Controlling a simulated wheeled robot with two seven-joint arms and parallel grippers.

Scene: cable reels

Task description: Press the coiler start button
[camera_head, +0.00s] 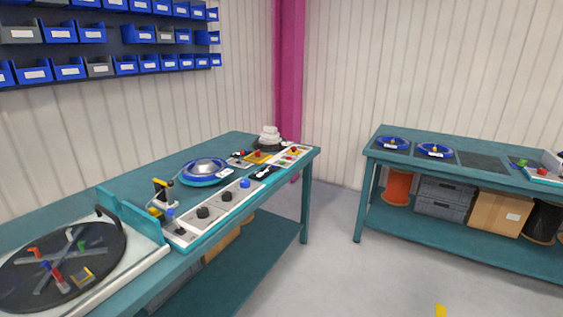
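The coiler (62,262) appears to be the dark round turntable with coloured pegs at the lower left of the left bench. A light control strip (190,232) runs along the bench's front edge beside it. It carries black knobs (203,212) and a blue knob or button (245,183). I cannot tell which of these is the coiler start button. Neither of my grippers is in view.
A blue reel (204,171) lies on the left bench (120,183). A yellow-and-black device (162,192) stands near the strip. The right bench (470,180) holds blue reels (393,143), with boxes and spools below. Grey floor (345,270) between the benches is clear. Blue bins hang at upper left.

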